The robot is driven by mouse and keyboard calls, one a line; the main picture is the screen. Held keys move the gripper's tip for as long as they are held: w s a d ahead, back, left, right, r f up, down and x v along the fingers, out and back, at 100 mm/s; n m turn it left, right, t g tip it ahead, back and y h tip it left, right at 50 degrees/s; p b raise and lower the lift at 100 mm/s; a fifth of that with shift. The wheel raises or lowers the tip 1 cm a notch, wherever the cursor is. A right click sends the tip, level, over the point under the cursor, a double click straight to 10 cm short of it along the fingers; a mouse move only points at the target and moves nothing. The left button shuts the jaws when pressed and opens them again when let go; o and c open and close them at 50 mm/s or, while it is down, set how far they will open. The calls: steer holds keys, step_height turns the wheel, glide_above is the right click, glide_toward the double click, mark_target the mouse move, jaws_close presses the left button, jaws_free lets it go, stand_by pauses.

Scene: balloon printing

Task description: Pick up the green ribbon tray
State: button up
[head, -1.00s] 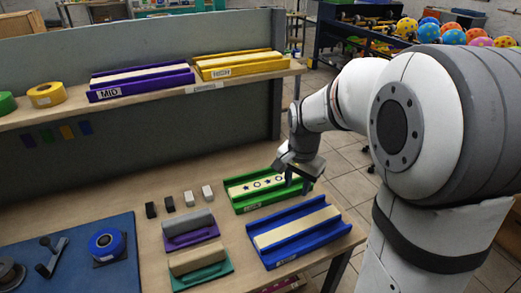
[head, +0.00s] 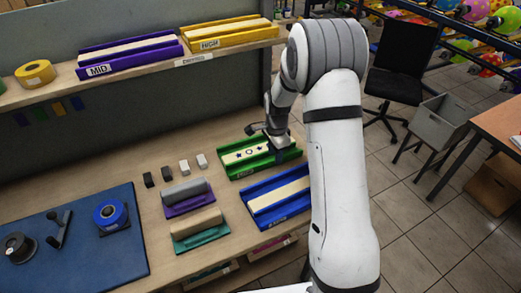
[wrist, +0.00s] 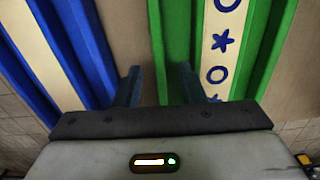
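The green ribbon tray (head: 232,172) lies on the workbench, with a cream ribbon printed with dark stars and rings along its middle. My gripper (head: 268,134) is over its right part in the head view and hides some of it. In the wrist view my gripper (wrist: 160,82) is open, its two fingers apart. The green tray's (wrist: 176,40) near side wall runs into the gap between them, with bare bench beside it. The right finger is over the tray's inner side, the left over the bench. Whether the fingers touch the tray cannot be told.
A blue tray (head: 262,207) lies just in front of the green one, also left in the wrist view (wrist: 85,50). Purple (head: 186,208) and teal (head: 190,243) blocks stand to the left. A shelf (head: 226,52) with purple and yellow trays is above the bench's back.

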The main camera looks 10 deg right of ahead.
step_height(320, 180, down, 2)
steer(key=shift+f, duration=0.1)
jaws_close()
stand_by(0.4)
steer(key=shift+w, duration=0.1)
